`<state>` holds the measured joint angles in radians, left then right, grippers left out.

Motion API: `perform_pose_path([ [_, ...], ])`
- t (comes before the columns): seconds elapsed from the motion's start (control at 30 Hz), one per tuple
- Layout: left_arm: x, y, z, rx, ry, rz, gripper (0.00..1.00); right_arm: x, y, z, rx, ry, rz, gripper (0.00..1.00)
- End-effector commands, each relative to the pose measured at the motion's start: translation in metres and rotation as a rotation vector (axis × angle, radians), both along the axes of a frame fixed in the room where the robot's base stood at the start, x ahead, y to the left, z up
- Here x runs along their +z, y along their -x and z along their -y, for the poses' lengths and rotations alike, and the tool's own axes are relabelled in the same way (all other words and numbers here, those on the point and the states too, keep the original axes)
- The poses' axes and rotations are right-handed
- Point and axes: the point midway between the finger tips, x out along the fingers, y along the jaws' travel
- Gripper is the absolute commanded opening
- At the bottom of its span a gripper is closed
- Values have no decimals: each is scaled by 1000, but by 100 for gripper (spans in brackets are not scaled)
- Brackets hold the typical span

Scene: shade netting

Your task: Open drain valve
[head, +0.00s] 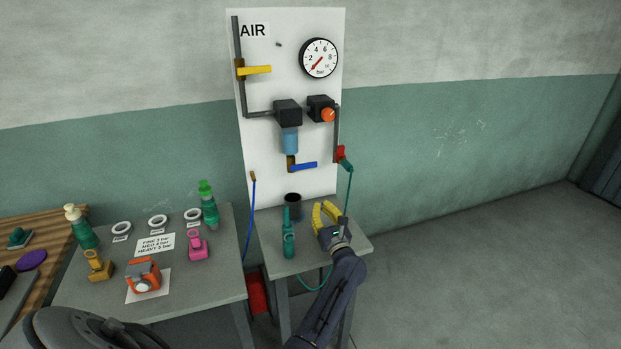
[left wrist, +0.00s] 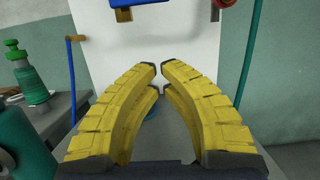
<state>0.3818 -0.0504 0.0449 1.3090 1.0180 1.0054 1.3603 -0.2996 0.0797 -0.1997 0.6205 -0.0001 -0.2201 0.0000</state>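The drain valve is a brass body (head: 291,163) with a blue lever (head: 305,166), under the light-blue filter bowl (head: 290,141) on the white air panel. The lever points right, roughly level. The lever's underside (left wrist: 140,2) and the brass piece (left wrist: 124,15) show at the top edge of the left wrist view. My left gripper (head: 321,208) has yellow curved fingers and is over the small table, below the lever and apart from it. In the left wrist view its fingertips (left wrist: 159,67) nearly meet, with nothing between them. My right gripper is out of view.
A black cup (head: 293,205) and a green tool (head: 288,240) stand on the small table (head: 262,226), left of my gripper. A teal hose (head: 349,190) hangs at the panel's right. A yellow lever (head: 258,70) and a gauge (head: 318,58) are higher up. Floor at right is clear.

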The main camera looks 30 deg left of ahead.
Motion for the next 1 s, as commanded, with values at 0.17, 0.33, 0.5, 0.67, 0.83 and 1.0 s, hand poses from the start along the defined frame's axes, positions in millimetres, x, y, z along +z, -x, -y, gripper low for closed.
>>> perform_pose_path([
  [0.17,1,-2,-3,0,-2,-1,0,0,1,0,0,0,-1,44],
  [0.33,6,-13,-17,2,-5,-1,0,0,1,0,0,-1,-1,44],
  [0.5,14,-31,-39,1,-5,-1,0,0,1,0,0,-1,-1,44],
  [0.67,19,-47,-59,1,-5,-3,0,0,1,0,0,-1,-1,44],
  [0.83,25,-61,-76,0,-5,-3,0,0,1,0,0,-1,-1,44],
  [1.0,42,-61,-75,-1,-2,0,0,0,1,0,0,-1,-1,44],
])
